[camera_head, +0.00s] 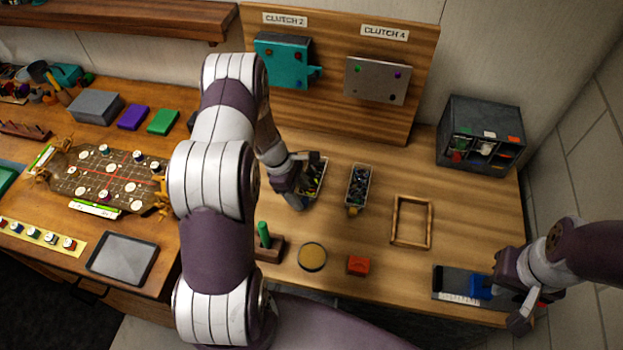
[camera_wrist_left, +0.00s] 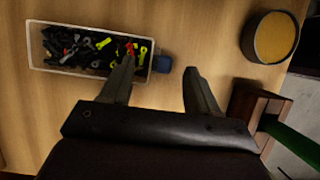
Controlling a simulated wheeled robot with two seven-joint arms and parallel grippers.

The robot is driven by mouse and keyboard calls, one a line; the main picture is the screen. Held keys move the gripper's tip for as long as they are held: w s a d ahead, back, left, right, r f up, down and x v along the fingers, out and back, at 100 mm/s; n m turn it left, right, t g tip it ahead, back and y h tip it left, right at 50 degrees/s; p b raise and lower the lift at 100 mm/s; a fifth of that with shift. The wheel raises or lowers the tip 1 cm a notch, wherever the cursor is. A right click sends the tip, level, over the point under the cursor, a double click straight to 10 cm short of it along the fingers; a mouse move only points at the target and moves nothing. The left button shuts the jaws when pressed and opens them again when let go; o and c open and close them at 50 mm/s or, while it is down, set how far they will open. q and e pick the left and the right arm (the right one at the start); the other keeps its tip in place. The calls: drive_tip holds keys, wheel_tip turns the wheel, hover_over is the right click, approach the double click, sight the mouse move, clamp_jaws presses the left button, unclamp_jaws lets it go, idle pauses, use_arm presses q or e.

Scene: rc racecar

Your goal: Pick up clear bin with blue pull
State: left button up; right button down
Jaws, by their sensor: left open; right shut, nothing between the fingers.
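The clear bin with the blue pull (camera_wrist_left: 92,52) lies on the table and holds small black, red and yellow parts. Its blue pull (camera_wrist_left: 162,64) sticks out at the bin's right end in the left wrist view. In the head view the bin (camera_head: 318,180) is partly hidden behind my left gripper (camera_head: 290,188). My left gripper is open; in its wrist view the blue pull appears between its fingertips (camera_wrist_left: 159,66), but I cannot tell whether they touch it. My right gripper (camera_head: 507,298) is shut and empty at the table's right front.
A second parts bin (camera_head: 358,184) stands just right of the first. A wooden frame (camera_head: 397,222), yellow round tin (camera_head: 312,257), red block (camera_head: 358,265) and wooden holder with a green handle (camera_head: 264,236) are nearby. A grey drawer cabinet (camera_head: 484,113) stands at the back right.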

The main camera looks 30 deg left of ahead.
use_arm(q)
drive_tip(key=shift+x, duration=1.15)
clamp_jaws()
use_arm(e)
drive_tip(key=shift+r, duration=0.4)
